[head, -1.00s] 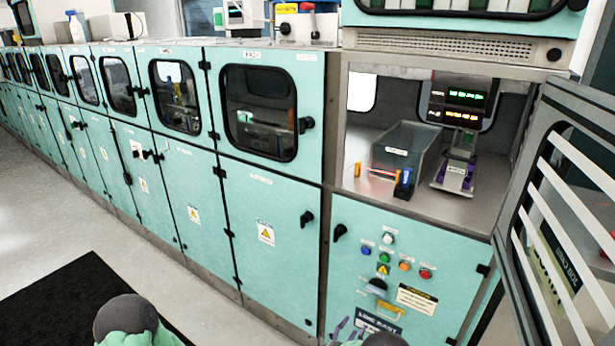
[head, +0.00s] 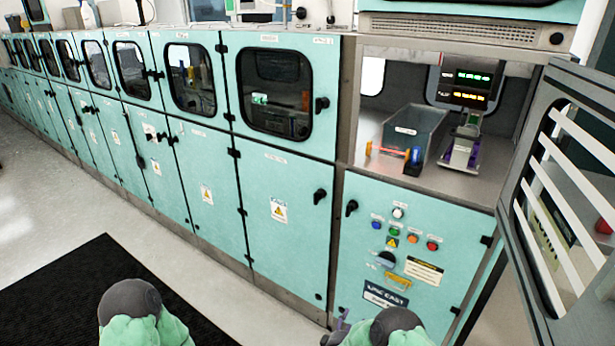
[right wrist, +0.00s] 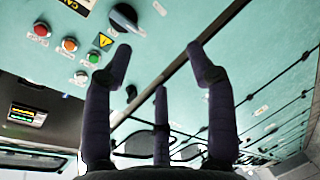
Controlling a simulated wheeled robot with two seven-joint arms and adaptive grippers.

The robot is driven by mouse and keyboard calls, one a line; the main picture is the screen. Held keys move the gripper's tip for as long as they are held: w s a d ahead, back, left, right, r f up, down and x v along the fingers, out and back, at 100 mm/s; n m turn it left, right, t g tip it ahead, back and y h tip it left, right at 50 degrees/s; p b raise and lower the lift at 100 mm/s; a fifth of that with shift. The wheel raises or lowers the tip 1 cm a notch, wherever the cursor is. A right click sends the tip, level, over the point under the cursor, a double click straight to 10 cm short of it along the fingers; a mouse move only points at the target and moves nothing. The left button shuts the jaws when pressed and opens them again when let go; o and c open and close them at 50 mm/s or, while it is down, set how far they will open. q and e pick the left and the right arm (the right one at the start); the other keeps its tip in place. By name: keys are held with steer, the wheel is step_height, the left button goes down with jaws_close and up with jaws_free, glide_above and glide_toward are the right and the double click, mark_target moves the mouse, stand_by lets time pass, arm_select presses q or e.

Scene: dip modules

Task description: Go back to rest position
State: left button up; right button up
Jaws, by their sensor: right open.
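My right gripper (head: 336,338) shows only in part at the bottom edge of the head view, low in front of the teal cabinet panel with buttons. In the right wrist view the right gripper (right wrist: 160,62) has its dark fingers spread wide, with nothing between them. My right arm's rounded grey and green part is beside it in the head view. My left arm shows at the bottom left over the black mat, but its gripper is out of the picture.
The open bay (head: 465,185) holds a grey bin (head: 413,130), a device with lit displays (head: 468,90) and a blue-and-orange item (head: 414,158). The slatted door (head: 535,150) stands open at right. A black mat (head: 60,300) lies on clear floor at left.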

steer(key=s+a+f+m+g+y, duration=0.2)
steer(key=s+f+m+g+y, duration=0.25)
steer(key=s, duration=0.55)
steer(key=s+a+f+m+g+y, duration=0.1)
steer(key=s+f+m+g+y, duration=0.4)
steer(key=s, duration=0.4)
steer(key=s+m+g, duration=0.1)
steer(key=s+g, duration=0.1)
steer(key=s, duration=0.5)
steer(key=s+a+r+m+g+y, duration=0.1)
steer(key=s+m+g, duration=0.1)
steer(key=s, duration=0.5)
steer(key=shift+a+r, duration=0.25)
